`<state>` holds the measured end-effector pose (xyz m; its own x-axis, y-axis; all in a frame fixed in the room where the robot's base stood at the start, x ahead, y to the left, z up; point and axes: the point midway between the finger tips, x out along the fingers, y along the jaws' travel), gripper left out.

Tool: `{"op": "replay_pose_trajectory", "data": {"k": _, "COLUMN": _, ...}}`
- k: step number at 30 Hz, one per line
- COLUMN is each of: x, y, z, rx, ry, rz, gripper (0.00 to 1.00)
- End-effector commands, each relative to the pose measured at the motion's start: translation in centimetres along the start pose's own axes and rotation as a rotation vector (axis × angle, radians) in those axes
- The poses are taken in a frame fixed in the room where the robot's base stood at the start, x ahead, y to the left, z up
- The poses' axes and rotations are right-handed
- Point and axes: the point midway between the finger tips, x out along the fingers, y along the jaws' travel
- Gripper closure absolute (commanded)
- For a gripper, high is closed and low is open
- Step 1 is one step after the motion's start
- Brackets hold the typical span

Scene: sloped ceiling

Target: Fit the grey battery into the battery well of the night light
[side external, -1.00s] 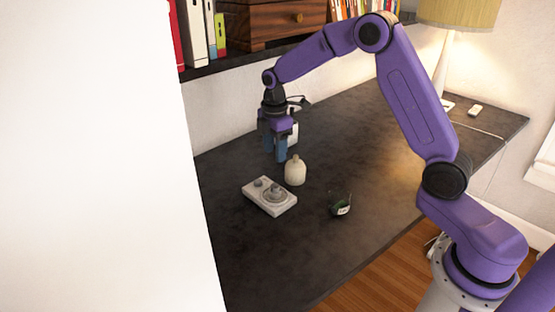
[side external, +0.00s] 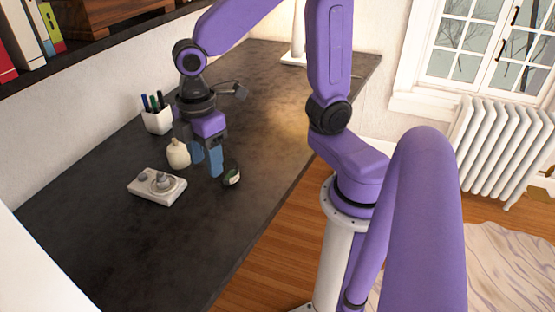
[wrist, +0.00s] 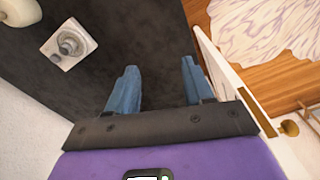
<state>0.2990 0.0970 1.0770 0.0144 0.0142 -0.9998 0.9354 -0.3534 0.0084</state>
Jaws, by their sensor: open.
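A pale grey block (side external: 150,194) lies flat on the dark desk. It has a small grey round piece (side external: 143,177) and a larger raised round part (side external: 162,183) on top. It looks like the night light's base, but I cannot tell which part is the battery or the well. It also shows at upper left in the wrist view (wrist: 58,57). A cream dome-shaped thing (side external: 177,154) stands behind it, perhaps the light's cover. My gripper (side external: 206,166) is open, its blue fingers pointing down between the dome and a dark round item. Nothing shows between the fingers in the wrist view (wrist: 158,70).
The dark round item with a white label (side external: 231,174) sits right beside my fingers. A small dark lamp-like object (side external: 236,91) is behind my gripper. The near part of the desk (side external: 120,250) is clear.

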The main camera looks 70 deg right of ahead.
Motion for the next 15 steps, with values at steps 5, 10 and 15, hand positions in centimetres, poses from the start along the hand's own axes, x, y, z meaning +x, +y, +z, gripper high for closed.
{"op": "replay_pose_trajectory", "data": {"k": 5, "x": -0.3, "y": -6.0, "z": 3.9, "rx": 0.045, "ry": 0.008, "rz": -0.002, "gripper": 0.48}}
{"op": "replay_pose_trajectory", "data": {"k": 10, "x": 0.0, "y": -9.5, "z": 7.1, "rx": 0.087, "ry": 0.012, "rz": -0.005, "gripper": 0.48}}
{"op": "replay_pose_trajectory", "data": {"k": 15, "x": 0.2, "y": -10.9, "z": 8.7, "rx": 0.109, "ry": 0.012, "rz": -0.007, "gripper": 0.48}}
